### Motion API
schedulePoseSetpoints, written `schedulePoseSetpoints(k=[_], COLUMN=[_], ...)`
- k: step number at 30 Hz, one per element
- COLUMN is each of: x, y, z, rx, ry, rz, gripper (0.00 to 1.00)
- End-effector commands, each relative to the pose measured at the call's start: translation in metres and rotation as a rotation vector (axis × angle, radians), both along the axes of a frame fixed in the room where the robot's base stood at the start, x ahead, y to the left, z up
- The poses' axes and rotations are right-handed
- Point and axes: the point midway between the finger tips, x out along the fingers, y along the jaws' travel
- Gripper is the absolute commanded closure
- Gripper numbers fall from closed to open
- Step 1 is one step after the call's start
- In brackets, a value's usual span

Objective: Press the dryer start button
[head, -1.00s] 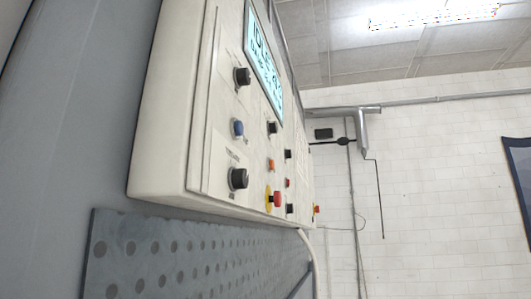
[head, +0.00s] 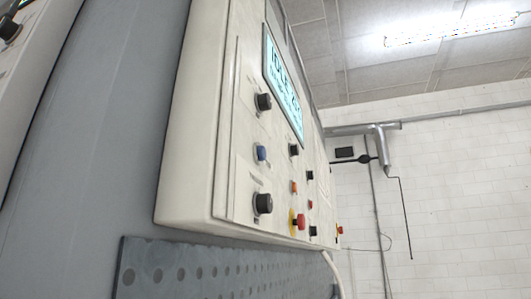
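A cream control panel (head: 215,130) is seen at a steep angle in the head view, with its face turned to the right. It bears a lit display (head: 283,82) reading "IDLE", black knobs (head: 263,203), a blue button (head: 261,153), an orange button (head: 294,187), a small red button (head: 310,205) and a red mushroom button on a yellow ring (head: 299,222). The labels are too small to read, so I cannot tell which one is the dryer start button. My gripper is not in view.
A perforated grey plate (head: 200,288) lies below the panel. A grey machine wall (head: 110,130) fills the left, with part of another light panel (head: 30,80) and a black knob at the far left edge. A white brick wall (head: 455,180) with pipes stands behind at right.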

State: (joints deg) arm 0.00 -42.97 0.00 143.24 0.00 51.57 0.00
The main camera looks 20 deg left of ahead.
Motion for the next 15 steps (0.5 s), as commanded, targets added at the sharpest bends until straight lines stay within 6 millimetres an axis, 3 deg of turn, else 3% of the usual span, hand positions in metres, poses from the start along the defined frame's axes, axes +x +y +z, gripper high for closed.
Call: schedulePoseSetpoints(k=[2, 12, 15], x=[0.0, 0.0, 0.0], y=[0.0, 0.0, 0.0], z=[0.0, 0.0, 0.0], rx=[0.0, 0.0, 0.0], ry=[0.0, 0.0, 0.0], rz=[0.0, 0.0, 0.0], gripper=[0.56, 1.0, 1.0])
